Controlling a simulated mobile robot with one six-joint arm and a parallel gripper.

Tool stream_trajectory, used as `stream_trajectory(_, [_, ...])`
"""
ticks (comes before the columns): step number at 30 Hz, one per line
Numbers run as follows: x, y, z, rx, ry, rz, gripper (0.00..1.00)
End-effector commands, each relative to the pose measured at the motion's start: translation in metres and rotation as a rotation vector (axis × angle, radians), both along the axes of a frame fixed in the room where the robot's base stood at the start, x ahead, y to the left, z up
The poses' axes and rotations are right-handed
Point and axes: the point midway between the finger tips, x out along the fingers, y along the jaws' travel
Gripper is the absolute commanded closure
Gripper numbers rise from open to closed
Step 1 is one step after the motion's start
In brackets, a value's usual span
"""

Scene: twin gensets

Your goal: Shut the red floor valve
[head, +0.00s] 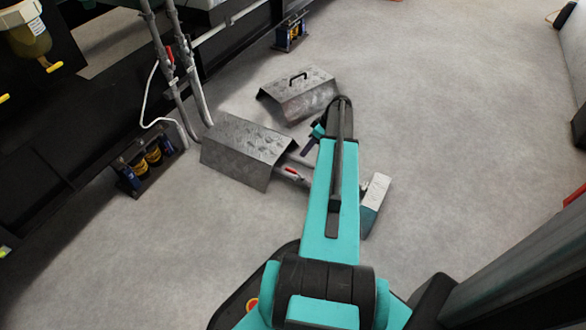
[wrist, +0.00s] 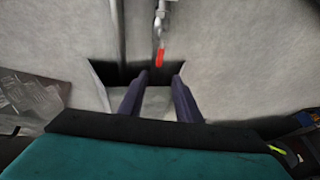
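The red floor valve handle (head: 291,170) sits on a low grey pipe beside the near tread-plate cover in the head view. In the wrist view the red handle (wrist: 159,58) shows upper centre, roughly in line with its metal pipe (wrist: 160,18). My gripper (wrist: 157,84) has its two dark fingers apart with nothing between them. The handle appears just beyond the fingertips, between their lines; I see no contact. In the head view my gripper (head: 310,144) is partly hidden by my arm, above and to the right of the valve.
The near tread-plate cover (head: 246,150) and a second cover with a black handle (head: 299,92) stand on the floor. Another red lever (head: 170,54) is on upright pipes at left. Blue-and-yellow mounts (head: 146,162) line the dark skid.

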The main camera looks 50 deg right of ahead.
Motion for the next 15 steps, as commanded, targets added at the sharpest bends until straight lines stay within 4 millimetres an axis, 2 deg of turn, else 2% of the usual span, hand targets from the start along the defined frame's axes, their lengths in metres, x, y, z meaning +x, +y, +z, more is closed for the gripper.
stream_trajectory(8, [0.002,0.002,-0.006,0.000,0.000,0.000,0.69])
stream_trajectory(15, [0.010,0.008,-0.029,0.001,0.001,0.002,0.69])
